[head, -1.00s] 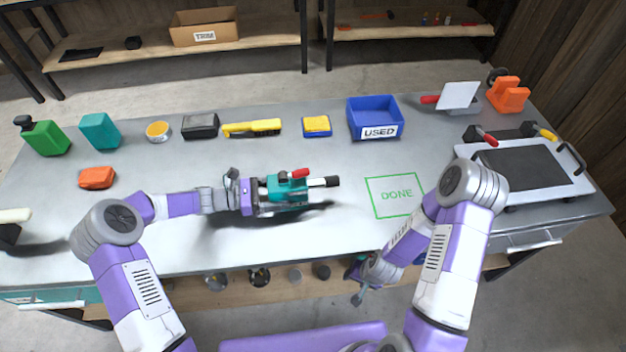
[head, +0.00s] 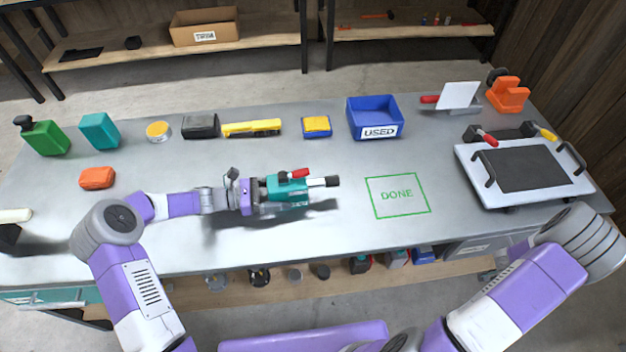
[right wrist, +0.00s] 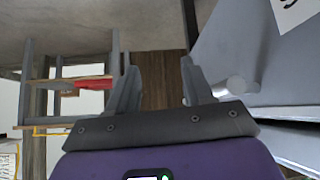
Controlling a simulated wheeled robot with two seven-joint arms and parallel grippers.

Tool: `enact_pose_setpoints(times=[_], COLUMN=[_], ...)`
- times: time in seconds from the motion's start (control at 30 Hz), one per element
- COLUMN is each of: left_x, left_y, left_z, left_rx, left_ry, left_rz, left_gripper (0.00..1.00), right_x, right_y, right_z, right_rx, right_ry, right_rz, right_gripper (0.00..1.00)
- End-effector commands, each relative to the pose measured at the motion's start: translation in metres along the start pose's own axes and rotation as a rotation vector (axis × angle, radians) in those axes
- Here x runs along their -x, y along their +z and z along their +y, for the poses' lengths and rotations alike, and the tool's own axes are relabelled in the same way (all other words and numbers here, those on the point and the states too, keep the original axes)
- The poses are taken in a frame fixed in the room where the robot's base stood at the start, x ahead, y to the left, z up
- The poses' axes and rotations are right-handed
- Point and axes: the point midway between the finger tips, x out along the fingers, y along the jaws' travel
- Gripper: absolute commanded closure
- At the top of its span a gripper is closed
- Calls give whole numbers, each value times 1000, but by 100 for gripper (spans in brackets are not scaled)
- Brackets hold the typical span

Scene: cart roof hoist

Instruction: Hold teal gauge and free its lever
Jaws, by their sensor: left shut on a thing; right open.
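The teal gauge (head: 287,194) is in the middle of the head view, above the bench top, with a shadow beneath it. A dark cylinder with a pale band sticks out of its right end. Its red-tipped lever (head: 299,173) lies along the top, pointing right. My left gripper (head: 262,194) is shut on the gauge from the left side. My right gripper (right wrist: 158,85) shows in the right wrist view, open and empty, beside the bench's side. In the head view the right gripper is out of sight; only my right arm shows at the lower right.
The green DONE square (head: 397,195) is bare, right of the gauge. A blue USED bin (head: 375,118) stands behind it. A white tray with a dark mat (head: 470,160) sits at the right. Several small items line the bench's back.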

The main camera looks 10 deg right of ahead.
Motion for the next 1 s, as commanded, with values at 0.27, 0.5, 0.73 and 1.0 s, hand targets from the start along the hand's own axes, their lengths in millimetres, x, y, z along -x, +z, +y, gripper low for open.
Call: enact_pose_setpoints(times=[0.27,0.5,0.73,1.0], left_x=[0,0,0,0], left_y=[0,0,0,0], left_z=[0,0,0,0], left_rx=[0,0,-1,-1], left_ry=[-1,-1,-1,-1], left_rz=[0,0,-1,-1], left_gripper=[56,56,56,56], right_x=[16,66,120,175], right_y=[-141,-246,-270,-223], right_z=[23,1,-94,-208], right_rx=[30,179,448,744], right_ry=[-20,-126,-347,-605], right_rz=[172,288,298,239], right_gripper=[49,49,49,49])
